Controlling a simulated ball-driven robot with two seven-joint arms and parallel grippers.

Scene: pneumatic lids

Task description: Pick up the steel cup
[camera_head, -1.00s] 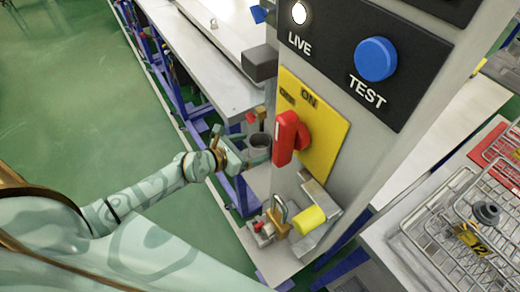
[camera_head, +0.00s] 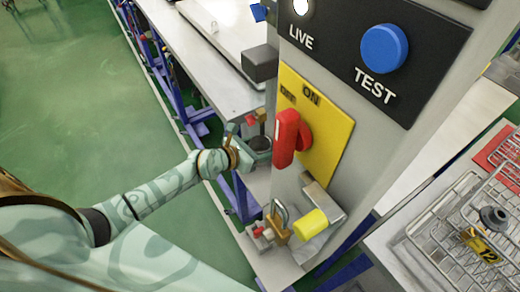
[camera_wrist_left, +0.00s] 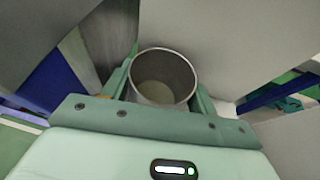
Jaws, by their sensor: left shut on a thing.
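The steel cup (camera_wrist_left: 163,77) is a grey open-topped cylinder in the left wrist view, seen into its mouth. My left gripper (camera_wrist_left: 160,95) has one finger on each side of it and is shut on it. In the head view the cup (camera_head: 260,144) shows small beside the grey cabinet's left side, partly hidden by my left gripper (camera_head: 246,146). I cannot tell whether the cup still touches a surface under it. My right gripper is not in view.
The tall grey cabinet with a red switch (camera_head: 288,138) on a yellow plate (camera_head: 325,130) stands close right of the cup. A wire basket (camera_head: 450,235) stands at right.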

